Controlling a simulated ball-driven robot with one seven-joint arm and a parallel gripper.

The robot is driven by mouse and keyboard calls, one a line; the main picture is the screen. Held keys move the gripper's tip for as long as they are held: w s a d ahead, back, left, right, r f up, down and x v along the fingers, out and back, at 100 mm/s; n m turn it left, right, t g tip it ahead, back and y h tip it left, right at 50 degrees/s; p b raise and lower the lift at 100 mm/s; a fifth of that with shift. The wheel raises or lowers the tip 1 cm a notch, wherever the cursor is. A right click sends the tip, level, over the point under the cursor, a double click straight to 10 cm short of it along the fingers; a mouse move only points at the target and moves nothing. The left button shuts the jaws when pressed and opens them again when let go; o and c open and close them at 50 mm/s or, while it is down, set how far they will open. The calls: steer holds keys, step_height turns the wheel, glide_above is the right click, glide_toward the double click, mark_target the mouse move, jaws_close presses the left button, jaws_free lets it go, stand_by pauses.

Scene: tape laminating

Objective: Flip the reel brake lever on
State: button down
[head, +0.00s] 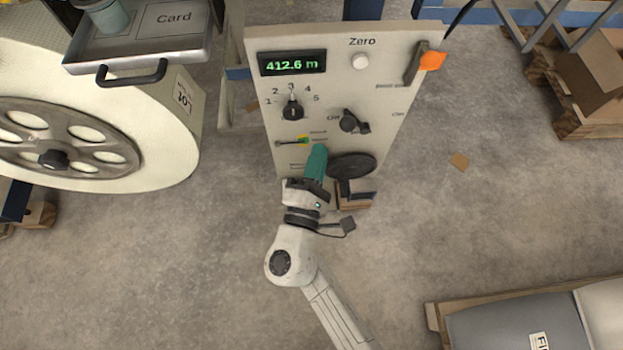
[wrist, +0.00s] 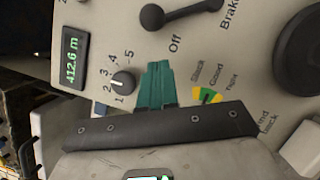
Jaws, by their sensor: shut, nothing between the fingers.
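The black brake lever (head: 352,122) is on the upright control panel, with "Off" printed on its left. In the wrist view the lever (wrist: 180,14) shows at the top edge, with a round black end and an arm; the words "Off" and "Brake" are beside it. Which end is the pivot, I cannot tell. My gripper (head: 319,148) has teal fingers, shut and empty, in front of the lower panel, below and left of the lever. In the wrist view my gripper (wrist: 156,66) points between the numbered dial and the tension gauge, apart from the lever.
The panel (head: 320,75) also holds a numbered dial (head: 292,109), a tension gauge (head: 302,140), a black disc (head: 352,166), a white Zero button (head: 360,62) and an orange-ended lever (head: 431,61). A large reel (head: 150,110) stands left.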

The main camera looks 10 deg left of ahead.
mark_target(349, 128)
steer(key=shift+w+d+r, duration=0.45)
steer(key=shift+w+d, duration=0.2)
steer(key=shift+d, duration=0.05)
steer(key=shift+w+d+r, duration=0.4)
steer(key=shift+w+d, duration=0.25)
steer(key=shift+d, duration=0.05)
steer(key=shift+r, duration=0.1)
steer(key=shift+d+r+m, duration=0.15)
steer(key=shift+r+m, duration=0.05)
steer(key=shift+m, duration=0.2)
steer(key=shift+w+d+r+m, duration=0.1)
steer(key=shift+d+r+m, duration=0.1)
steer(key=shift+m, duration=0.1)
steer(key=shift+w+d+r+m+g+h+p, duration=0.25)
steer(key=shift+d+r+m+g, duration=0.35)
steer(key=shift+m, duration=0.5)
steer(key=w+d+r+m+g+y+p, duration=0.1)
steer(key=w+d+m+g+p, duration=0.1)
steer(key=d+m, duration=0.6)
steer(key=shift+w+d+r+g+p, duration=0.2)
steer(key=shift+d+r+g+p, duration=0.15)
steer(key=shift+g+p, duration=0.2)
steer(key=shift+d+f+m, duration=0.15)
steer(key=shift+m, duration=0.15)
